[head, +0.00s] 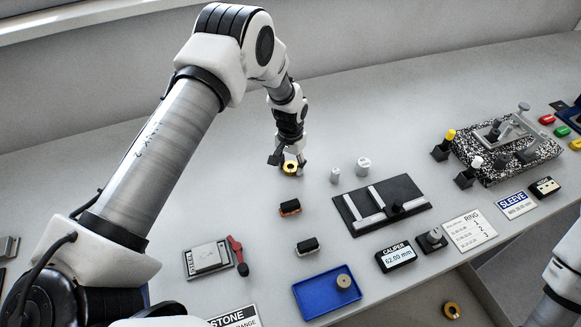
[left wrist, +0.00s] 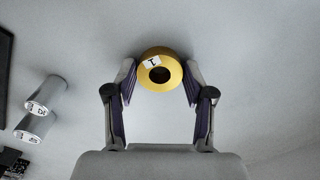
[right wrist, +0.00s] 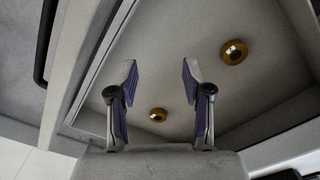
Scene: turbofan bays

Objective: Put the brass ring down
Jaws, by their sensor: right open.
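A brass ring (head: 290,168) with a label reading 1 is at the tips of my left gripper (head: 287,160), at the back of the bench. In the left wrist view the ring (left wrist: 160,69) sits between the two fingertips (left wrist: 160,75), which appear to touch its sides. I cannot tell whether the ring touches the bench. My right gripper (right wrist: 158,80) is open and empty above an open drawer (right wrist: 215,95).
A blue tray (head: 312,302) holds a small brass-coloured piece (head: 343,281). Two pale cylinders (head: 363,164) stand right of the left gripper, beside a black fixture (head: 365,213). A caliper display (head: 396,257) and a ring card (head: 470,230) lie in front.

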